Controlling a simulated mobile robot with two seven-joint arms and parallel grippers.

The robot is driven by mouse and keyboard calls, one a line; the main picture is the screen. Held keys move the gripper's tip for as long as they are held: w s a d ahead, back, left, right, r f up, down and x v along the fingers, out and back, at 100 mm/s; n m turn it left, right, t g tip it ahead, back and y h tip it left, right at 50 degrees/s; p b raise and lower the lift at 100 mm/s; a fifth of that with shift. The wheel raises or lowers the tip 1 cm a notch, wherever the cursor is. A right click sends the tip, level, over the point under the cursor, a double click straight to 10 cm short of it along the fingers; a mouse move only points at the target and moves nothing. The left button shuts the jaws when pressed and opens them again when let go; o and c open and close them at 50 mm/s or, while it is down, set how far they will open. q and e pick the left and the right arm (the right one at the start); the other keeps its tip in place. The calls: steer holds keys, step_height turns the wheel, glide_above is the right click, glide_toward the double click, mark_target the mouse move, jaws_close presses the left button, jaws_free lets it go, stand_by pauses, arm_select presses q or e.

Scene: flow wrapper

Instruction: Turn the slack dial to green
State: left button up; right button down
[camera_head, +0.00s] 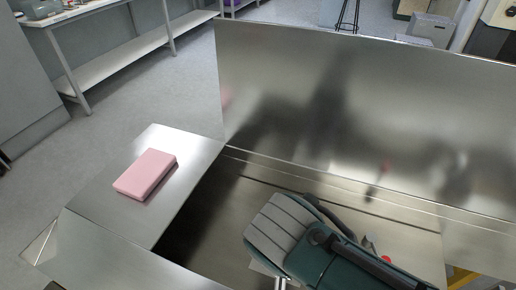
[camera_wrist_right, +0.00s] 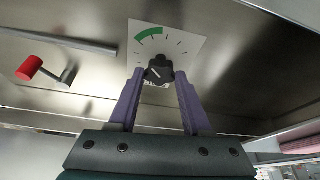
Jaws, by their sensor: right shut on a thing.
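The slack dial is a black lobed knob (camera_wrist_right: 159,69) on a white square plate (camera_wrist_right: 190,48) in the right wrist view. A green arc (camera_wrist_right: 149,33) is printed at the plate's upper left, with short dark tick marks around the rest. A pale line on the knob's face slants toward the upper left; whether it lines up with the green is too small to tell. My right gripper (camera_wrist_right: 161,78) has its two purple fingers shut on the knob, one on each side. In the head view my arm hides the dial and the fingers. My left gripper is not in view.
A red-ended lever (camera_wrist_right: 30,68) is left of the dial, below a metal bar (camera_wrist_right: 75,40). A pink block (camera_head: 146,174) lies on the steel side table (camera_head: 100,185). A tall steel panel (camera_head: 290,90) stands behind my arm.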

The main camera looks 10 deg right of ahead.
steer(key=shift+w+a+m+h+b, duration=0.1)
steer(key=shift+m+h+b, duration=0.25)
steer(key=shift+m, duration=0.45)
steer(key=shift+c, duration=1.7)
jaws_free()
steer(key=shift+r, duration=0.1)
